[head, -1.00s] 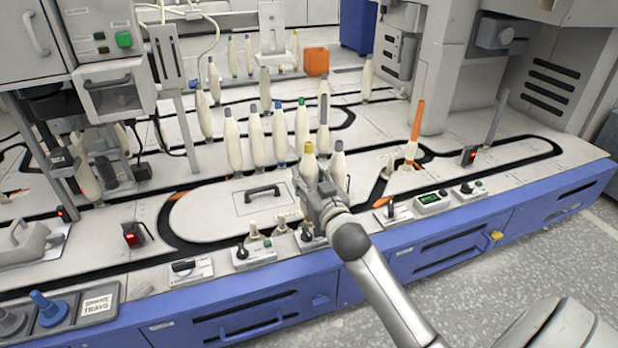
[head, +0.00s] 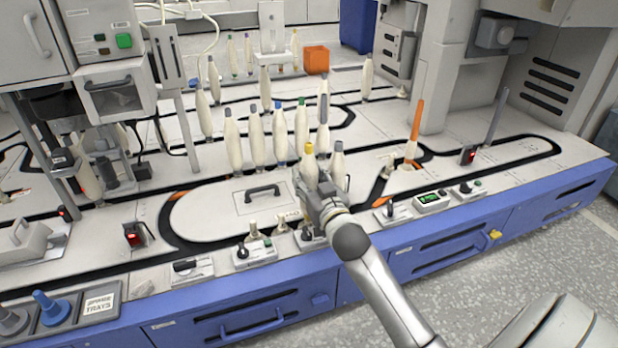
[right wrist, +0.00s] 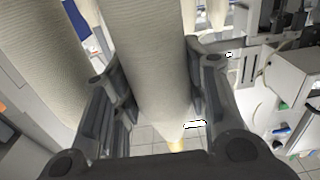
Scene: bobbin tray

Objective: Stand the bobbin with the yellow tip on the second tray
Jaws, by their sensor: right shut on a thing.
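The bobbin with the yellow tip (head: 309,165) stands upright in the head view, near the front of the conveyor table. My right gripper (head: 319,192) is shut on it; its fingers partly hide the lower bobbin. Small cream tray pegs (head: 253,229) show at the front edge of the track, left of the gripper. I cannot tell which is the second tray, or whether the bobbin's base touches anything. My left gripper is out of view.
A grey-tipped bobbin (head: 338,163) stands close to the right of the held one. Several bobbins (head: 255,136) stand in a row behind. A cover plate with a black handle (head: 262,191) lies left. A tray with an orange post (head: 414,135) stands right.

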